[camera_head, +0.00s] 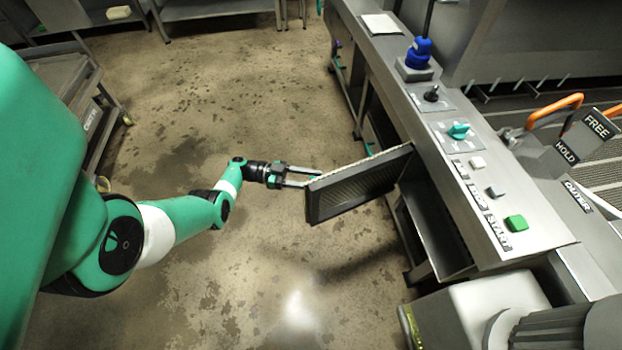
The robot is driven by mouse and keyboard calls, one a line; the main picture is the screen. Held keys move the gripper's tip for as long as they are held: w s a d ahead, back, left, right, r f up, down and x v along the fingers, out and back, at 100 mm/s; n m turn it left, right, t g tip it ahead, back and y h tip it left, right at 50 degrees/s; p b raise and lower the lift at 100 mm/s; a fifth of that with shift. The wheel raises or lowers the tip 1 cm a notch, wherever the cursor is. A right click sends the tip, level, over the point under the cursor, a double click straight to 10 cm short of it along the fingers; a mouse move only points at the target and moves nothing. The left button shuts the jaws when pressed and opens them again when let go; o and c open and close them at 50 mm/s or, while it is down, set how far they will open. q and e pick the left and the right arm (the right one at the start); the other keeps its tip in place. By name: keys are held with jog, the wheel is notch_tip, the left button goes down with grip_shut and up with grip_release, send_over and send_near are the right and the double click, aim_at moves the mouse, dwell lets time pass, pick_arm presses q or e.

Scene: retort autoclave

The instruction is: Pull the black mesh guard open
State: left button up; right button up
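The black mesh guard (358,187) is a flat, dark-framed panel standing out from the left side of the console, swung out over the floor. Its right end is close to the console's side. My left gripper (313,178) is at the guard's far left end. Its two fingers are apart, one by the near left corner and one seemingly just beyond the top edge. I cannot tell whether either finger touches the guard. My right gripper is not in view.
The steel console (440,140) carries a blue knob (418,53), a teal switch (459,131) and a green start button (516,223). An orange handle (556,109) is at right. A metal cart (75,85) stands at left. The floor (240,90) between is clear.

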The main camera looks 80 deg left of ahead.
pick_arm(q)
jog(key=b+v, duration=0.2)
jog(key=v, duration=0.9)
jog(key=shift+s, duration=0.3)
